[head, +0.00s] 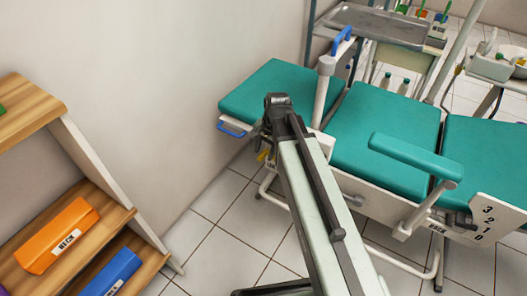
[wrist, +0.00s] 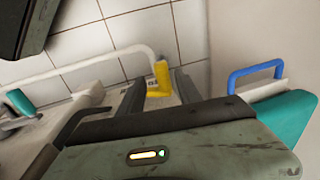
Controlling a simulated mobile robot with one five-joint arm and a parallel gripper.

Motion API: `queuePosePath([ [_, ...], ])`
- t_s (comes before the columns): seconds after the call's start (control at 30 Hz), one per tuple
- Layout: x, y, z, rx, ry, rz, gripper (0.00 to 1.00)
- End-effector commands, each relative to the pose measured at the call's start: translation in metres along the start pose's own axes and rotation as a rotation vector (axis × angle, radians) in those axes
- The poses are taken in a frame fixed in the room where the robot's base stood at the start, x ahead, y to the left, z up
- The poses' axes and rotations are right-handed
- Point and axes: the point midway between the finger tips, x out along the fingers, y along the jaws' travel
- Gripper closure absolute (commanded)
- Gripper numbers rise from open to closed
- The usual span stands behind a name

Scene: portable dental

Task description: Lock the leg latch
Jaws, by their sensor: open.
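A yellow latch piece (wrist: 160,79) sits on the white tubular leg frame (wrist: 100,62) of the dental chair in the wrist view. In the head view a bit of yellow (head: 262,155) shows under the chair's left end, beside my arm. My gripper (wrist: 157,80) is open, its two dark fingers pointing toward the latch. The latch shows between the fingertips in the picture; I cannot tell whether they touch it. In the head view my arm hides most of the gripper.
The teal chair (head: 270,90) stands along the wall, with a blue handle (head: 231,129) at its left end; the handle also shows at right in the wrist view (wrist: 255,72). A wooden shelf (head: 85,190) stands at left. Tiled floor (head: 215,225) between is clear.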

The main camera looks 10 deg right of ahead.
Motion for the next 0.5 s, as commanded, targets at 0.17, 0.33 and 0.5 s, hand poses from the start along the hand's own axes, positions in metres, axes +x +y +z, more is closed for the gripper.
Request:
queuePosePath([
  [0.17,-0.029,-0.002,-0.001,0.001,0.000,0.000,0.59],
  [0.33,-0.059,-0.004,-0.002,0.000,-0.001,0.000,0.59],
  [0.5,-0.076,-0.003,-0.003,-0.001,-0.001,0.004,0.59],
])
